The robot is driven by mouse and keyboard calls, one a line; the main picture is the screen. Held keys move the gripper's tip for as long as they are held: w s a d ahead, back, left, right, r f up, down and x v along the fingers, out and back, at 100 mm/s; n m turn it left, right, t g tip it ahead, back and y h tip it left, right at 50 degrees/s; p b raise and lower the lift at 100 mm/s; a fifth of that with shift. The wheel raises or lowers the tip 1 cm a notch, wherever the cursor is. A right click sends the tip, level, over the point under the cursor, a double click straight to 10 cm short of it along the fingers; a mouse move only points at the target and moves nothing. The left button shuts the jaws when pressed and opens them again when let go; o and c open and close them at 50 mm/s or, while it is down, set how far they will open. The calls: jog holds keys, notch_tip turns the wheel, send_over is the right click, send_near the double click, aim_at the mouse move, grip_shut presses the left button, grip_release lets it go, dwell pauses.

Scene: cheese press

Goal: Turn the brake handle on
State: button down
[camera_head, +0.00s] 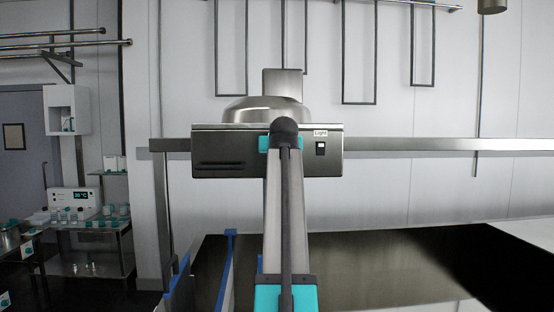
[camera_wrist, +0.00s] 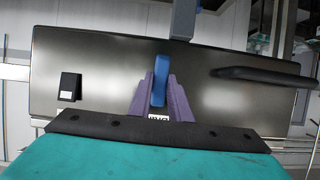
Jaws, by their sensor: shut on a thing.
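The brake handle (camera_wrist: 161,65) is a small blue lever on the front of the dark metal panel (camera_wrist: 100,65), near the middle of the wrist view. It stands about upright in that picture. My gripper (camera_wrist: 160,88) has its purple fingers closed on both sides of the lever. A white label lies just below the fingers in that picture, partly covered and not readable. In the head view the panel (camera_head: 230,150) shows, but my arm hides the lever and my fingers.
A light switch (camera_head: 320,149) sits at the panel's right end and a black bar handle (camera_head: 222,166) at its left. A steel dome (camera_head: 262,110) rises behind the panel. A dark tabletop (camera_head: 380,265) with blue-edged dividers (camera_head: 230,260) lies below. A lab bench stands far left.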

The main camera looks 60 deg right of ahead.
jog(key=shift+d+r, duration=0.1)
jog(key=shift+r, duration=0.1)
dwell(0.3)
jog(key=c, duration=1.6)
grip_release()
jog(key=shift+d+f, duration=0.1)
jog(key=shift+f, duration=0.05)
jog(key=shift+c, duration=0.2)
jog(key=p+v, duration=0.2)
jog(key=v, duration=1.2)
